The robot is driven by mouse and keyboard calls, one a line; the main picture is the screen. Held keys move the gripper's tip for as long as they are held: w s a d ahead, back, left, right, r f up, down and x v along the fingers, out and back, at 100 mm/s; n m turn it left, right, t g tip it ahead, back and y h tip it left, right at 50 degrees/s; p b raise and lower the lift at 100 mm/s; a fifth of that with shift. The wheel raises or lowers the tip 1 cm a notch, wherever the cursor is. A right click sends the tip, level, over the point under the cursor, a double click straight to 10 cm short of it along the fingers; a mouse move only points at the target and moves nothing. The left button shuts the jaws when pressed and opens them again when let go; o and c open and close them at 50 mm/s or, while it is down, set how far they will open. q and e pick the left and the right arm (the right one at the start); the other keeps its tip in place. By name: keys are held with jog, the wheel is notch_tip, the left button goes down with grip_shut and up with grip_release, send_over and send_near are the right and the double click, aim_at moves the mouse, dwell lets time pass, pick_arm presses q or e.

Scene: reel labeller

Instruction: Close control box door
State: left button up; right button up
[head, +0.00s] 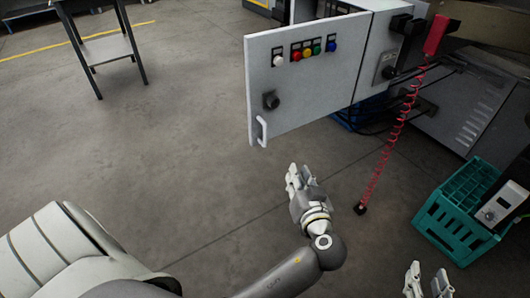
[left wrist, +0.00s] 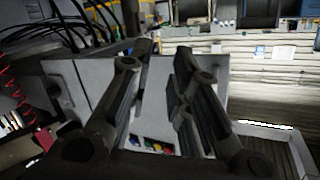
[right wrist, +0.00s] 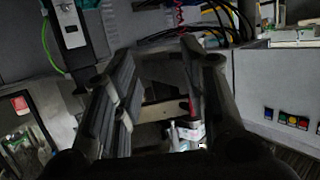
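The control box door (head: 318,92) stands swung open from the grey control box (head: 374,52). It carries a row of coloured buttons, a black knob and a white handle (head: 262,130) near its lower left edge. My left gripper (head: 293,176) is below and right of the handle in the head view, apart from the door. It is open and empty; the door's buttons (left wrist: 152,145) show beyond its fingers. My right gripper (head: 428,284) is at the bottom right, open and empty. The right wrist view shows the door panel (right wrist: 275,85) at its right.
A red coiled cable (head: 391,143) hangs from a red handle right of the box. A teal crate (head: 447,220) with a grey device (head: 499,207) stands on the floor at right. A dark table (head: 104,50) stands at the far left. The floor left of the door is clear.

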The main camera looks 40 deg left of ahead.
aim_at(266, 136)
pick_arm(q)
jog(key=s+a+r+n+g+y+b, duration=0.1)
jog(key=s+a+r+n+y+b, duration=0.25)
jog(key=r+n, duration=0.35)
jog(key=shift+m, duration=0.4)
jog(key=x, duration=0.6)
jog(key=r+x, duration=0.1)
jog(key=x, duration=0.2)
jog(key=shift+a, duration=0.45)
pick_arm(e)
notch_tip(266, 136, up, 12)
jog(key=s+t+y, duration=0.1)
jog(key=t, duration=0.3)
jog(key=shift+a+f+t, duration=0.15)
jog(key=shift+a+t, duration=0.1)
jog(key=shift+t, duration=0.05)
pick_arm(q)
grip_shut()
